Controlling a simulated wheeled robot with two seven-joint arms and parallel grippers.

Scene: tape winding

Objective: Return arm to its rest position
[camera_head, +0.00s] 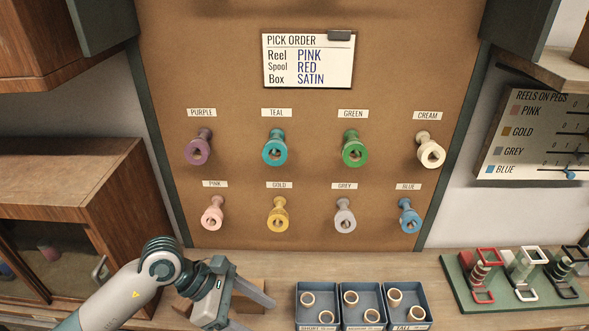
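My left arm (130,290) comes in from the lower left. Its gripper (256,313) is over the bench (445,318), left of the blue trays. Its two fingers are spread apart and I see nothing held between them; the lower finger is partly cut off by the bottom edge of the picture. My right arm and gripper are not in view.
A pegboard (310,220) holds several coloured reels, including a pink reel (212,217). A pick-order card (309,61) hangs above. Blue trays (340,320) hold pale rings. A green rack (465,297) stands right; a wooden cabinet (85,185) stands left.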

